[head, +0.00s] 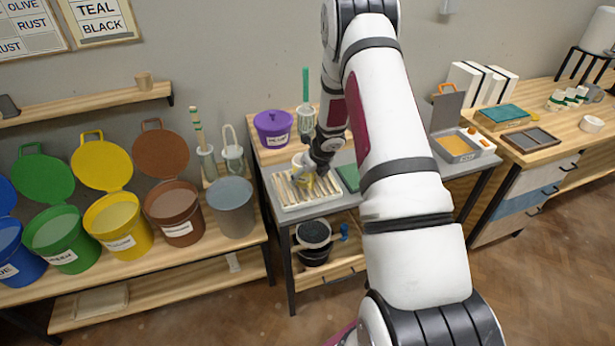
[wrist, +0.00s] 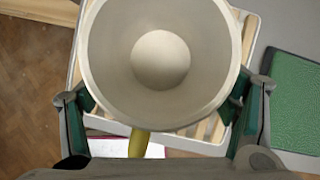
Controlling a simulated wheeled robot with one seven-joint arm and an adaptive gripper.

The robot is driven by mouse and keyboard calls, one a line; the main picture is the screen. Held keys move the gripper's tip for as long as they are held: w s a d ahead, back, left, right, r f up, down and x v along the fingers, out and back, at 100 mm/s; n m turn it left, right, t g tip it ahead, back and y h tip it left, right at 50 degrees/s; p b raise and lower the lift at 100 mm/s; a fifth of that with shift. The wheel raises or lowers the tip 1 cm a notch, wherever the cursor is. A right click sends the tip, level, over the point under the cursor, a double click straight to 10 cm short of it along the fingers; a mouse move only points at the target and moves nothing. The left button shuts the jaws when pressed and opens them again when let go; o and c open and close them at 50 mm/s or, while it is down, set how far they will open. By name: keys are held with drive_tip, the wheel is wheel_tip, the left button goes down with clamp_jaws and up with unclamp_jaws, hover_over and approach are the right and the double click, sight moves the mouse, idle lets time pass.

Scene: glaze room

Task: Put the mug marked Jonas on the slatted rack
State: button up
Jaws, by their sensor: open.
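The slatted rack (head: 282,196), a pale tray with wooden slats, lies on the grey-topped table. A light mug (wrist: 160,105) is seen from above in the wrist view, mouth up and empty, with a yellow handle (wrist: 139,143). It is over the rack's slats (wrist: 216,128) and looks to stand on them. My gripper (wrist: 165,97) is open, its green-padded fingers on either side of the mug; contact is hard to tell. In the head view my gripper (head: 316,176) is low over the rack and partly hides the mug. No name is readable on it.
A green mat (wrist: 293,100) lies right of the rack. A purple tub (head: 273,129) and a green-handled brush holder (head: 306,118) stand behind. A grey bin (head: 232,207) and several coloured bins stand on the left shelf. A tray with orange contents (head: 457,147) is to the right.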

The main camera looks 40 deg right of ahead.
drive_tip(key=s+a+r+m+t+h, duration=0.1)
drive_tip(key=s+a+r+m+h, duration=0.15)
drive_tip(key=r+m, duration=0.65)
drive_tip(key=s+a+r+m+t+h, duration=0.1)
drive_tip(key=s+r+m, duration=0.15)
drive_tip(key=r, duration=1.25)
drive_tip(key=s+a+r+m+t+h, duration=0.1)
drive_tip(key=s+r+m+h, duration=0.15)
drive_tip(key=r+m, duration=0.65)
drive_tip(key=s+a+r+m+g+y, duration=0.1)
drive_tip(key=s+a+r+m+y, duration=0.2)
drive_tip(key=s+a+m, duration=0.4)
drive_tip(key=s+a+r+m+g+y, duration=0.1)
drive_tip(key=s+a+r+m+y, duration=0.2)
drive_tip(key=s+a+m, duration=0.5)
drive_tip(key=s+a, duration=0.5)
drive_tip(key=s, duration=0.5)
drive_tip(key=shift+s+a+r, duration=0.2)
drive_tip(key=shift+a+r, duration=0.1)
drive_tip(key=shift+r, duration=0.1)
drive_tip(key=shift+c, duration=0.2)
